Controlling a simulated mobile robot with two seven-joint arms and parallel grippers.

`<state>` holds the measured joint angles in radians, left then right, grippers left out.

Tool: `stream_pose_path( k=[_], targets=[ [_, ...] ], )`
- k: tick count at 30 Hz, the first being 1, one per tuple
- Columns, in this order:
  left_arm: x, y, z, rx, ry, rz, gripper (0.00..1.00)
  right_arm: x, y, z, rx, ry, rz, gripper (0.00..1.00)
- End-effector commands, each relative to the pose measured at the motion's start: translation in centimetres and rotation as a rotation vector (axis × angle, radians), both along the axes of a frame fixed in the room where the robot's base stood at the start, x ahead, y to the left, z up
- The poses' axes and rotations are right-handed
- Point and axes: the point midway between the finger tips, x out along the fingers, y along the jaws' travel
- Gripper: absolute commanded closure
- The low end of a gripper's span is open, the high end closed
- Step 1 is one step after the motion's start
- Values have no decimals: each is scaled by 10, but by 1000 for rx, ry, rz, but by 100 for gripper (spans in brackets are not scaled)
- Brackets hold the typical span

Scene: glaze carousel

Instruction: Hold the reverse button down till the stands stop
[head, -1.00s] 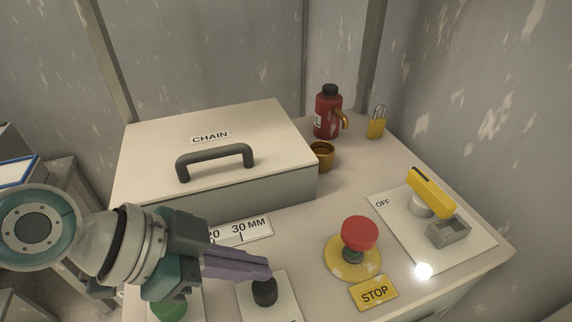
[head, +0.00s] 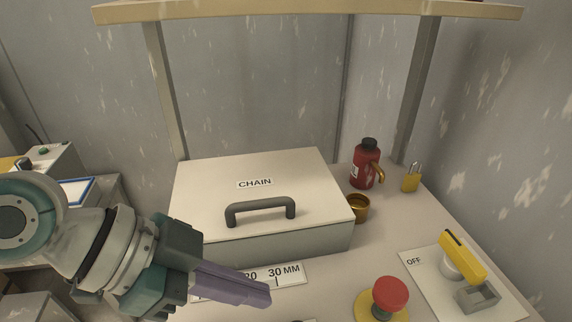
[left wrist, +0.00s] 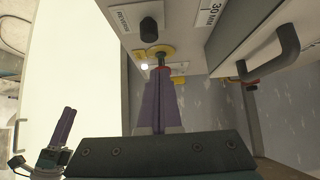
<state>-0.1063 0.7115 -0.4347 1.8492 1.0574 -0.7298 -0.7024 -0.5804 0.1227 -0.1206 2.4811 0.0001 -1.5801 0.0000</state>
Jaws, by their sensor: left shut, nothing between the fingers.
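My left gripper (head: 266,297) is shut and empty, its purple fingers above the panel. A black button (left wrist: 148,28) on a white plate shows in the left wrist view, apart from the fingertips; its label is hard to read. In the head view only a sliver of it shows at the bottom edge. The red mushroom button (head: 390,293) on a yellow disc stands to the right. In the left wrist view the fingertips (left wrist: 162,82) partly cover it. Another gripper with purple fingers, apparently my right one (left wrist: 62,130), shows at lower left. No stands can be made out.
The CHAIN box (head: 255,205) with a dark handle stands behind the panel. A red bottle (head: 365,165), a brass cup (head: 359,208) and a padlock (head: 411,178) are at the back right. A yellow switch lever (head: 463,257) is at right. A shelf (head: 310,11) hangs above.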

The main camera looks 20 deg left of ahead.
Motion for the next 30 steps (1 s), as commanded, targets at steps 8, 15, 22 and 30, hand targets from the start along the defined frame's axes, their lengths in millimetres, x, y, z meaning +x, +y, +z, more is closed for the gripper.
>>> stream_pose_path(
  k=[8, 15, 22, 30],
  targets=[
    [-14, 22, 27, 2, -2, 0, 100, 0, 0, 3, 0, 1, -2, 40],
    [-15, 24, 31, -2, -3, 1, 100, 0, 0, 3, 2, 1, -3, 40],
    [-15, 24, 31, -2, -5, 1, 100, 0, 0, 3, 2, 1, -3, 40],
    [-32, 4, 41, 4, 40, 0, 100, 0, 1, 18, 3, 1, -3, 40]
  ],
)
